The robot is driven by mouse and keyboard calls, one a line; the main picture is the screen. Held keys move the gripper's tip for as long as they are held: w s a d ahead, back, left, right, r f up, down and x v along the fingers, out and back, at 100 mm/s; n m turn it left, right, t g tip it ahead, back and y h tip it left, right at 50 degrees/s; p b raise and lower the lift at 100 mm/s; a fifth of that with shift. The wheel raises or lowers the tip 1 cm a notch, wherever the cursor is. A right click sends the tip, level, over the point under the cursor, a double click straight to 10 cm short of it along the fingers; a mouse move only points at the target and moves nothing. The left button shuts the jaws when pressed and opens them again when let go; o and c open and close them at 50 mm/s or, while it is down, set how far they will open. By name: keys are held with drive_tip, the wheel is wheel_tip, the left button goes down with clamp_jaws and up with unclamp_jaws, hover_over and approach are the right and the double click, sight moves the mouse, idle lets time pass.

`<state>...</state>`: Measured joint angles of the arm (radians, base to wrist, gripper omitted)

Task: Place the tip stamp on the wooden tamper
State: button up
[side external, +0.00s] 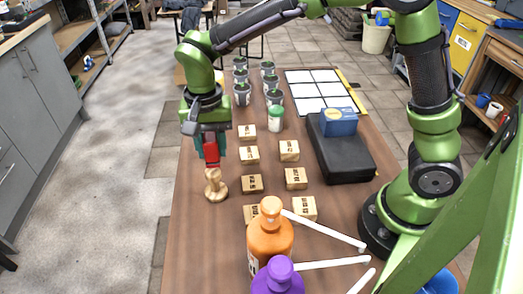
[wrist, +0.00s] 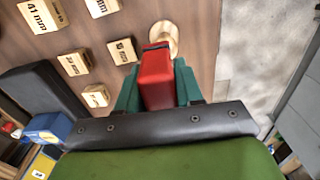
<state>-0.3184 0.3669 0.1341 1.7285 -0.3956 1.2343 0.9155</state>
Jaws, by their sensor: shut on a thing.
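My gripper (side external: 210,148) is shut on the red tip stamp (side external: 211,155), with its teal fingers on either side of it. In the wrist view, the red stamp (wrist: 156,78) sits between the fingers (wrist: 157,92) and has a dark band at its far end. The pale wooden tamper (side external: 216,187) stands upright on the table near its left edge, just below the stamp. In the wrist view, the tamper (wrist: 165,36) shows just beyond the stamp's end, partly hidden by it. I cannot tell whether the stamp touches the tamper's top.
Several labelled wooden blocks (side external: 252,183) stand right of the tamper on the brown table (side external: 190,245). Orange (side external: 270,240) and purple (side external: 278,280) bottles stand in front. A black case (side external: 342,155) with a blue box (side external: 339,121) lies right.

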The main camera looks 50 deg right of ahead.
sight(210, 157)
drive_tip(key=shift+w+a, duration=0.15)
drive_tip(key=shift+w, duration=0.2)
drive_tip(key=shift+f, duration=1.8)
drive_tip(key=shift+f, duration=0.1)
drive_tip(key=o, duration=1)
